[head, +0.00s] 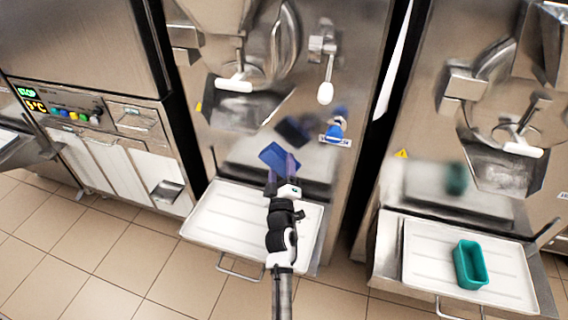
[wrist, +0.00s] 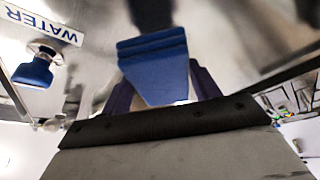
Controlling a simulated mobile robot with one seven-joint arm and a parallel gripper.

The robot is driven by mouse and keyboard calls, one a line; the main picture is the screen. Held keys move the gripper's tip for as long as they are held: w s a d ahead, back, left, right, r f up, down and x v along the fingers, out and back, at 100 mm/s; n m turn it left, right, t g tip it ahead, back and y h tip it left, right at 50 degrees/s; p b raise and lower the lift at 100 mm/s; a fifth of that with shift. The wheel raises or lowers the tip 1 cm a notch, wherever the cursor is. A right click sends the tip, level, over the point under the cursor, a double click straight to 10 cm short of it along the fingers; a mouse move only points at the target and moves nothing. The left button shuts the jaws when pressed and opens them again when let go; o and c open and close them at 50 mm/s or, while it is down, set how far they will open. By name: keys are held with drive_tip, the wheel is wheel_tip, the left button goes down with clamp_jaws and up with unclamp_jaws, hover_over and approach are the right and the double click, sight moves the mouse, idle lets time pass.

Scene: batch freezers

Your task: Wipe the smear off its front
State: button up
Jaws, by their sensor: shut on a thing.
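My gripper (head: 283,180) is shut on a blue pad (head: 278,157), like a sponge or folded cloth. It holds the pad in front of the middle freezer's steel front (head: 345,70), above the white tray. In the wrist view the pad (wrist: 155,68) sits between the purple fingers, its far edge towards the steel. A dark blurred patch (head: 292,130) shows on the steel just beyond the pad, and in the wrist view too (wrist: 150,14). I cannot tell whether it is the smear or a reflection. Contact between pad and steel is not clear.
A blue tap (head: 335,130) with a WATER label (wrist: 42,22) sticks out right of the pad. A spout with a white handle (head: 234,86) and a white-tipped lever (head: 325,92) are above. The white tray (head: 215,215) juts out below. A green tub (head: 470,265) stands on the right-hand tray.

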drive_tip(key=shift+s+a, duration=0.1)
drive_tip(key=shift+s, duration=0.2)
drive_tip(key=shift+s+a+f+b, duration=0.15)
drive_tip(key=shift+s+b, duration=0.15)
drive_tip(key=shift+s, duration=0.2)
drive_tip(key=shift+s+a+r+b, duration=0.15)
drive_tip(key=shift+s+b, duration=0.1)
drive_tip(key=shift+s, duration=0.25)
drive_tip(key=shift+s+a, duration=0.15)
drive_tip(key=shift+s, duration=0.3)
